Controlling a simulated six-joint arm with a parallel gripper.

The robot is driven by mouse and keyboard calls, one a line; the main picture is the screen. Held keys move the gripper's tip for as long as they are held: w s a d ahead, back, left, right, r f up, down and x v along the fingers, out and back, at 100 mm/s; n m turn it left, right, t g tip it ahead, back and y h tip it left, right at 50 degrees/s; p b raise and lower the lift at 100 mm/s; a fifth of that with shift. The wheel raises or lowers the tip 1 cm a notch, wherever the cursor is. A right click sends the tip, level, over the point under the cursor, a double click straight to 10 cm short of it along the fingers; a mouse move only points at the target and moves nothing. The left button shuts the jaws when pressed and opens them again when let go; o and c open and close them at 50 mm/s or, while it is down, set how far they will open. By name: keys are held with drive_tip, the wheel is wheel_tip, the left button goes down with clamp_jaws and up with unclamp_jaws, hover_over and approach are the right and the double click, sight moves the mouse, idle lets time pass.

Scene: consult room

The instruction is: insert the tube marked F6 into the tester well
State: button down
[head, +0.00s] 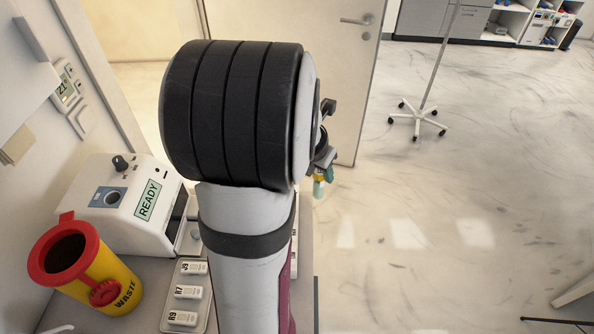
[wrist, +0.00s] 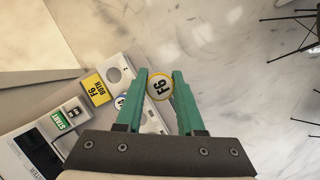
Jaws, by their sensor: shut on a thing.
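My gripper (wrist: 162,74) is shut on the tube marked F6 (wrist: 159,87), whose round white cap with a yellow rim sits between the green fingers in the wrist view. The tube's body is hidden below the cap. In the head view my gripper (head: 320,183) shows small at the right of my arm, out past the counter's right side. The white tester (head: 140,230) with a READY screen stands at the left. A dark round opening in a blue-grey plate (head: 108,197) is on its top; it looks like the well.
A yellow waste bin (head: 118,278) with a red rim stands in front of the tester. A tray (head: 168,322) with several labelled pieces lies beside it. Open floor lies at right.

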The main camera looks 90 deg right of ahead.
drive_tip(key=shift+s+a+r, duration=0.3)
drive_tip(key=shift+s+r, duration=0.1)
drive_tip(key=shift+s, duration=0.15)
drive_tip(key=shift+w+r, duration=0.1)
drive_tip(key=shift+r, duration=0.15)
drive_tip(key=w+d+r+n+t, duration=0.1)
drive_tip(key=w+d+r+n, duration=0.15)
drive_tip(key=w, duration=0.95)
drive_tip(key=w+d+r+n+t, duration=0.1)
drive_tip(key=w+r+n, duration=0.2)
drive_tip(key=w, duration=0.9)
drive_tip(key=w+a+r+n, duration=0.1)
drive_tip(key=w+a, duration=0.4)
drive_tip(key=w, duration=0.5)
drive_tip(key=w+a+r+n+t, duration=0.1)
drive_tip(key=w+a, duration=0.4)
drive_tip(key=w, duration=0.5)
drive_tip(key=shift+w+a+r+n+t+h, duration=0.25)
drive_tip(key=shift+a+r+n+t+h, duration=0.1)
drive_tip(key=shift+n, duration=0.4)
drive_tip(key=shift+f, duration=0.25)
drive_tip(key=shift+f, duration=2.35)
